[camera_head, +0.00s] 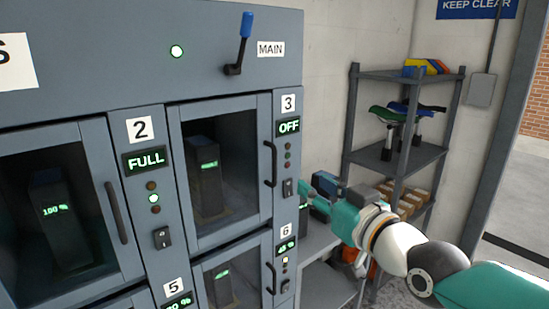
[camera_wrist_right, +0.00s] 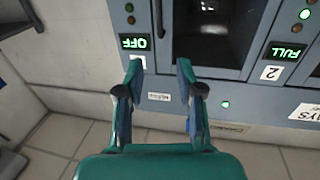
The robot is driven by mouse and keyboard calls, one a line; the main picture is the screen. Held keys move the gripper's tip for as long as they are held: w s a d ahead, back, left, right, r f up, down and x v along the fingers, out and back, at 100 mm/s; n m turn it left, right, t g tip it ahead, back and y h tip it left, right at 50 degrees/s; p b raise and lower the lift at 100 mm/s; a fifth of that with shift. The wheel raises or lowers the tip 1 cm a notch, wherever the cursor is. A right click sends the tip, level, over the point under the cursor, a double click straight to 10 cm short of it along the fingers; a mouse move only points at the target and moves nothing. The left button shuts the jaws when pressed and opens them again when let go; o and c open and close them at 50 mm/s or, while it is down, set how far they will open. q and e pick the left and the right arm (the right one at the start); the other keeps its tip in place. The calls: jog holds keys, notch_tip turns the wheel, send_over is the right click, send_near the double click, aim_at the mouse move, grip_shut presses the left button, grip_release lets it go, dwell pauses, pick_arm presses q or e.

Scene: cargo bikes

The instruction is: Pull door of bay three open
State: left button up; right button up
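The bay three door (camera_head: 222,170) is a grey frame with a dark window and is shut. A battery with a green display (camera_head: 208,165) stands behind it. Its black vertical handle (camera_head: 270,163) is on the right side, beside a panel marked 3 whose display (camera_head: 289,125) reads OFF. My right gripper (camera_head: 308,190) is just right of this panel in the head view, apart from the handle. In the upside-down wrist view its fingers (camera_wrist_right: 160,68) are spread and empty, and the handle (camera_wrist_right: 158,16) shows beyond the tips, between them. My left gripper is not in view.
Bay two (camera_head: 60,205) is left of bay three, and bay six (camera_head: 228,279) is below it. A blue-handled lever (camera_head: 243,42) marked MAIN sits above. A grey shelf rack (camera_head: 398,150) with saddles and boxes stands behind my right arm. A grey bench (camera_head: 325,285) is below my arm.

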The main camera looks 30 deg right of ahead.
aim_at(276, 157)
jog(key=w+p, duration=0.1)
jog(key=w, duration=0.4)
jog(key=w+d+p, duration=0.1)
jog(key=w+p, duration=0.1)
jog(key=w, duration=0.4)
jog(key=w+d+p, duration=0.1)
jog(key=w+p, duration=0.1)
jog(key=w, duration=0.3)
jog(key=shift+w, duration=0.3)
jog(key=shift+c, duration=0.3)
grip_shut()
